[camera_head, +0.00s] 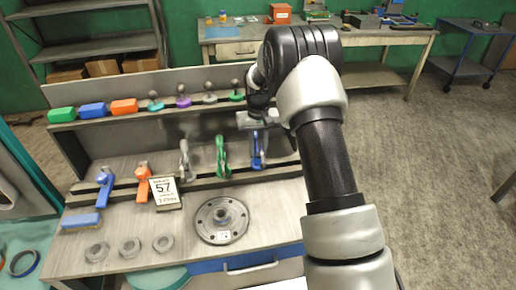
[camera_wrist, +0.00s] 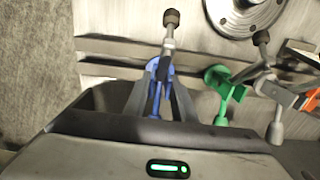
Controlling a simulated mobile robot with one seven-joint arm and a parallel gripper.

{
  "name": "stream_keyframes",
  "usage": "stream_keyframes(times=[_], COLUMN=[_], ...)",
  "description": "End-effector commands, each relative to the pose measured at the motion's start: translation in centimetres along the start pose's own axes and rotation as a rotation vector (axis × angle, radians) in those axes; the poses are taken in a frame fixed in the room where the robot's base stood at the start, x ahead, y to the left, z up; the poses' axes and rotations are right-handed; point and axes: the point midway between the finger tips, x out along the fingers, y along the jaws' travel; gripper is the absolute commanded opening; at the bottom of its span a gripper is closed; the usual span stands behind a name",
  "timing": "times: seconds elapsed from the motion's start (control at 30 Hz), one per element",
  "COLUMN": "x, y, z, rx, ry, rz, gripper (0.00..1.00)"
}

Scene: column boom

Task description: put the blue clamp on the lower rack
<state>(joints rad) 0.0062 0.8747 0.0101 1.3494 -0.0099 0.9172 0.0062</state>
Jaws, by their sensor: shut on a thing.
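My gripper (camera_wrist: 160,76) is shut on a blue clamp (camera_wrist: 157,98), which sits between its two fingers in the wrist view. In the head view the blue clamp (camera_head: 258,152) hangs upright below my gripper (camera_head: 257,132), at the right end of the lower rack (camera_head: 206,183). A green clamp (camera_head: 221,157) and a grey clamp (camera_head: 184,160) stand to its left on that rack. I cannot tell whether the held clamp touches the rack. The green clamp also shows right of my gripper in the wrist view (camera_wrist: 227,88).
An upper rack (camera_head: 150,116) holds coloured blocks and several knobbed pieces. Another blue tool (camera_head: 104,186), an orange tool (camera_head: 142,180) and a "57" card (camera_head: 165,193) are at the left. A round metal flange (camera_head: 220,220) and several nuts lie on the bench front.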

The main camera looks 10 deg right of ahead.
Motion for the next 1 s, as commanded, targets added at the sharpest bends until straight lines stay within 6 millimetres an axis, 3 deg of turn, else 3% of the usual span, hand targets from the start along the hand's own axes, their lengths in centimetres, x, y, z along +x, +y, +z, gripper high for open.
stream_keyframes(times=[0.7,0.73,0.77,1.0], x=[1.5,1.4,1.5,1.5], y=[0.0,0.0,0.0,0.0], z=[-0.1,-0.1,-0.1,0.0], rx=[0.000,0.000,0.000,0.000], ry=[0.003,0.003,0.003,0.001], rz=[0.000,0.000,0.000,0.000], gripper=[0.00,0.27,0.31,0.31])
